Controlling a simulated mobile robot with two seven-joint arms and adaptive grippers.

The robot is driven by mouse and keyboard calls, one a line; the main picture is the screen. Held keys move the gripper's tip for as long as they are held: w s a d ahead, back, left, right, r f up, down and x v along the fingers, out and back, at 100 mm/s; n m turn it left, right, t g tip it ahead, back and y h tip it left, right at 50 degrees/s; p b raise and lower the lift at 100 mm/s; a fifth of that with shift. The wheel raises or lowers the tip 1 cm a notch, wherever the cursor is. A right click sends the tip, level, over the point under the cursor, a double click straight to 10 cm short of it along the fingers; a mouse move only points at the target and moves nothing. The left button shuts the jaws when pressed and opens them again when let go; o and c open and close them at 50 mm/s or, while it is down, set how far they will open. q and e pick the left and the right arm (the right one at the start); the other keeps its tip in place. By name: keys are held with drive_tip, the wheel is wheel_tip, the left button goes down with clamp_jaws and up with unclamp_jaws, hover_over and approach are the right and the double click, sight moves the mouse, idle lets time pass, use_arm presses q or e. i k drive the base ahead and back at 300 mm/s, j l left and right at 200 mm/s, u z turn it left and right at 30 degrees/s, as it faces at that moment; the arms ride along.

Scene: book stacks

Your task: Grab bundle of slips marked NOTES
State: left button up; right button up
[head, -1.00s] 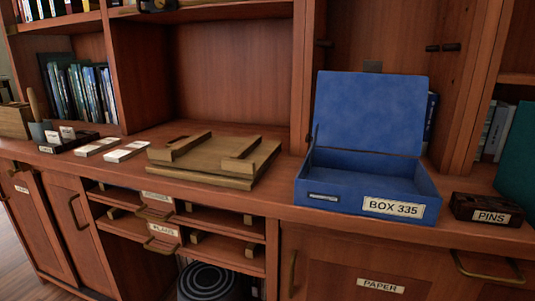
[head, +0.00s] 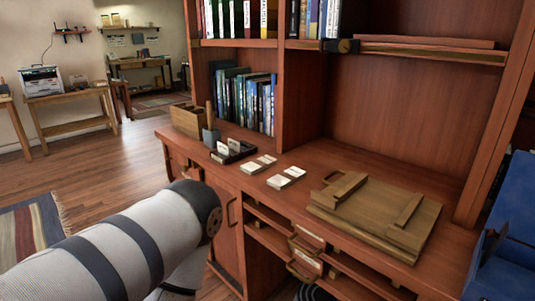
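Two small white bundles of slips lie side by side on the wooden counter in the head view. One bundle (head: 258,164) is farther back and to the left. The other bundle (head: 287,178) is nearer the wooden board. The marks on them are too small to read, so I cannot tell which is NOTES. A white and grey link of my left arm comes in from the lower left, in front of the cabinet. Neither of my grippers is visible.
A dark tray with upright cards (head: 233,152), a grey cup (head: 211,137) and a wooden box (head: 188,120) stand left of the bundles. A wooden board (head: 362,212) lies to the right. A blue box (head: 505,240) stands at the right edge. Floor is open at left.

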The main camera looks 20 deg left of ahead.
sight(255, 166)
drive_tip(key=i+j+u, duration=0.3)
drive_tip(key=i+j, duration=0.55)
